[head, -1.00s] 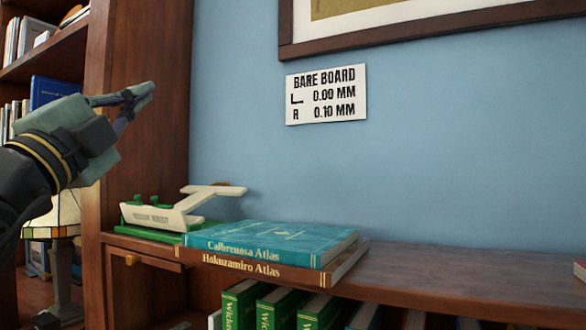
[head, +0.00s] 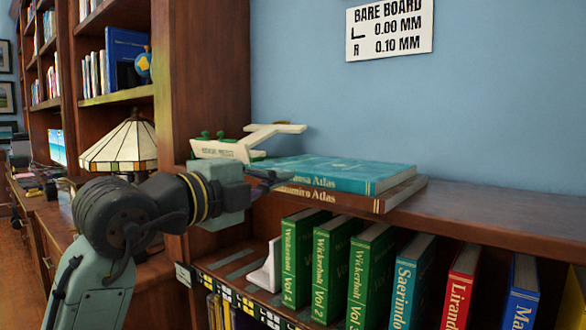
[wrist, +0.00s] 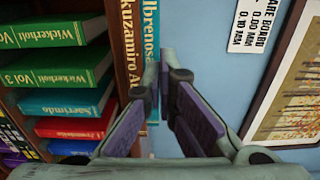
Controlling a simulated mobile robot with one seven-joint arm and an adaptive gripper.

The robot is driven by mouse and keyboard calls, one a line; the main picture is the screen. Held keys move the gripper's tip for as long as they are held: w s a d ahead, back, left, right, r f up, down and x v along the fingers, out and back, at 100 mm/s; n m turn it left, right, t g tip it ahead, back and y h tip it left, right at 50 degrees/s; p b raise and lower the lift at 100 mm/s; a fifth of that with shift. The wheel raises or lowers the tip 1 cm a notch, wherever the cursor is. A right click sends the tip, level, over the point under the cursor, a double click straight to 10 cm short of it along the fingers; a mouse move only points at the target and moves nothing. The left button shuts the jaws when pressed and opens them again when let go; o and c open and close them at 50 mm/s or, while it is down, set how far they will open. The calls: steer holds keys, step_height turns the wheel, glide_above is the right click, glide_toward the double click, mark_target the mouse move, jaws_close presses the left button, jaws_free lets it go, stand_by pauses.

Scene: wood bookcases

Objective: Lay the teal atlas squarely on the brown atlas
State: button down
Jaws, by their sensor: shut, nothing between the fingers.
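The teal atlas (head: 350,174) lies flat on top of the brown atlas (head: 382,203) on the bookcase ledge. A strip of the brown atlas shows past the teal one at the right end, so their right edges are not flush. My gripper (head: 272,181) is shut and empty, just in front of the left part of the stack, and hides part of both spines. I cannot tell whether it touches them. In the wrist view my fingers (wrist: 165,82) point towards the stack, with the teal spine (wrist: 151,35) and brown spine (wrist: 130,60) beyond them, turned sideways.
A white and green device (head: 225,150) stands left of the atlases against the upright. Green volumes (head: 332,265) and other books fill the shelf below. A lamp (head: 122,145) stands at left. The ledge (head: 500,225) right of the stack is clear.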

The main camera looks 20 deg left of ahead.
mark_target(304, 172)
steer(key=shift+p+x, duration=0.5)
steer(key=shift+x, duration=1.85)
steer(key=shift+x, duration=1.1)
steer(key=shift+f, duration=0.1)
